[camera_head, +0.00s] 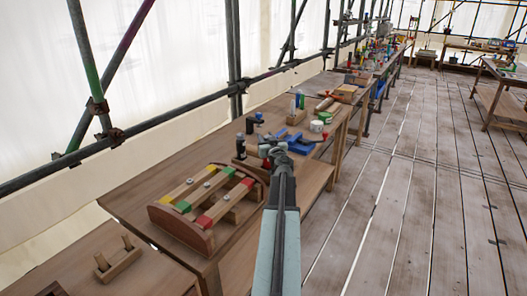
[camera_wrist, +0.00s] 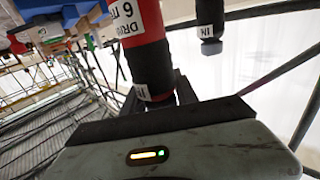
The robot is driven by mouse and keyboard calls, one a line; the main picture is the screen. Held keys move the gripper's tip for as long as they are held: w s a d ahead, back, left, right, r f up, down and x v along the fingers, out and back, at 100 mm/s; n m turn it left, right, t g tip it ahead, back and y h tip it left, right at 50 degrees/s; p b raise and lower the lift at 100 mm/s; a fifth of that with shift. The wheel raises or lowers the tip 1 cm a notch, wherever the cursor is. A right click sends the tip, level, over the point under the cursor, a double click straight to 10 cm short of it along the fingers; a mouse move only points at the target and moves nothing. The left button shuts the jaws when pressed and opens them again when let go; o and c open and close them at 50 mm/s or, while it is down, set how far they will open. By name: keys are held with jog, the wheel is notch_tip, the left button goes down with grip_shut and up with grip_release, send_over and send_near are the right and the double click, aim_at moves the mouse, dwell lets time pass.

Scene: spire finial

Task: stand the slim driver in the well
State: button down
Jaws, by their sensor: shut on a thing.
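My gripper (camera_wrist: 155,92) is shut on a thick round handle in the wrist view. This handle (camera_wrist: 152,65) is black with a red band and white labels, one partly reading "DRIV", so it looks like a driver. Its far end runs out of the top of the picture. Whether it is the slim one I cannot tell. In the head view my gripper (camera_head: 279,152) is over the workbench, and the held driver is mostly hidden by my arm. I cannot make out the well for certain.
A wooden rack with coloured blocks (camera_head: 205,200) stands left of my arm. A dark upright piece (camera_head: 240,146) and blue parts (camera_head: 298,142) are close to my gripper. A labelled dark piece (camera_wrist: 209,28) is beside the held driver. The plank floor (camera_head: 400,200) is clear.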

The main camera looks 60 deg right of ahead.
notch_tip(320, 180, down, 3)
jog(key=shift+r+b, duration=0.15)
jog(key=shift+b, duration=0.5)
jog(key=c, duration=1.4)
grip_release()
jog(key=o, duration=0.5)
jog(key=shift+c, duration=0.2)
